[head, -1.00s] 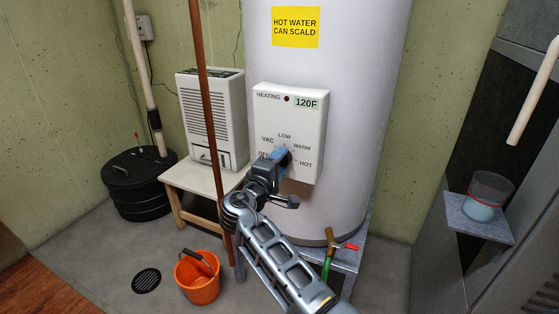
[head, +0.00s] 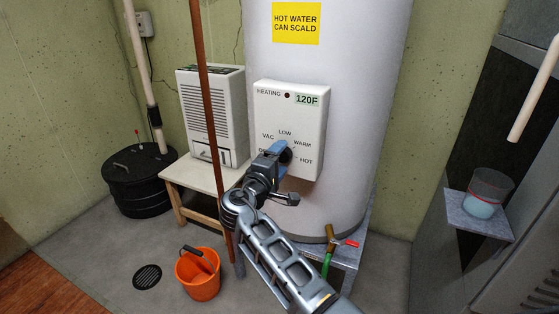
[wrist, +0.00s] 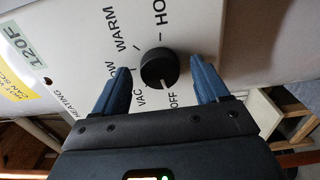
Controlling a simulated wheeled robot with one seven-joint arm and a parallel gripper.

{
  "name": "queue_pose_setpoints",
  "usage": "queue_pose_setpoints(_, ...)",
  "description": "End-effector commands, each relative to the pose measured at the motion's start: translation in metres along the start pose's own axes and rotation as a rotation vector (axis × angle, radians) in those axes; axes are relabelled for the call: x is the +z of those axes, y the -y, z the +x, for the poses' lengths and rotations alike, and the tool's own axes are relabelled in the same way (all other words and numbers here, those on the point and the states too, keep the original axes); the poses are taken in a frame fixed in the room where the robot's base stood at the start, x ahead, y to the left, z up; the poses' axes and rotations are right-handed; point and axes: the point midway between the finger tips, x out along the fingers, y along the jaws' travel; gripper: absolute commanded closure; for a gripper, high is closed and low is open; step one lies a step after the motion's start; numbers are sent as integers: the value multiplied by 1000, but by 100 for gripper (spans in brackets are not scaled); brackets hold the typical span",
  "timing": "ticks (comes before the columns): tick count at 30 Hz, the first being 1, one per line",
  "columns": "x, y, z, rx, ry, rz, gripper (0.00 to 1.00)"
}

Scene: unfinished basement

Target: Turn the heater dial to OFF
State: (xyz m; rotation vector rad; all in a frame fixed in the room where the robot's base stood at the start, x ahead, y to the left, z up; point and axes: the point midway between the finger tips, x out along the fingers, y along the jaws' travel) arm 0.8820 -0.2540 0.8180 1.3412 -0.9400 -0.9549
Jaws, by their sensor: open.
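The black heater dial (wrist: 159,68) is on the white control box (head: 315,120) fixed to the water heater. In the wrist view its white pointer mark faces the OFF label (wrist: 174,101). My gripper (wrist: 161,84) is open, with one blue finger on each side of the dial and a visible gap to each. In the head view my gripper (head: 279,160) is in front of the box and covers part of the dial (head: 286,156) and the OFF label. The small lamp (head: 287,97) beside HEATING looks dark.
A copper-coloured pipe (head: 208,100) runs upright just left of my arm. A dehumidifier (head: 213,115) stands on a small table (head: 195,178). An orange bucket (head: 198,275) is on the floor. A green hose (head: 327,264) hangs at the tank's foot. A glass (head: 487,195) stands on a shelf at right.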

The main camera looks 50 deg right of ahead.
Motion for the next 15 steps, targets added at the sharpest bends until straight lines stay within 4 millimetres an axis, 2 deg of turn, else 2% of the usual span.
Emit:
queue_pose_setpoints(9,-1,1,-48,0,-4,-1,26)
queue_pose_setpoints(15,-1,1,-70,0,-3,-1,26)
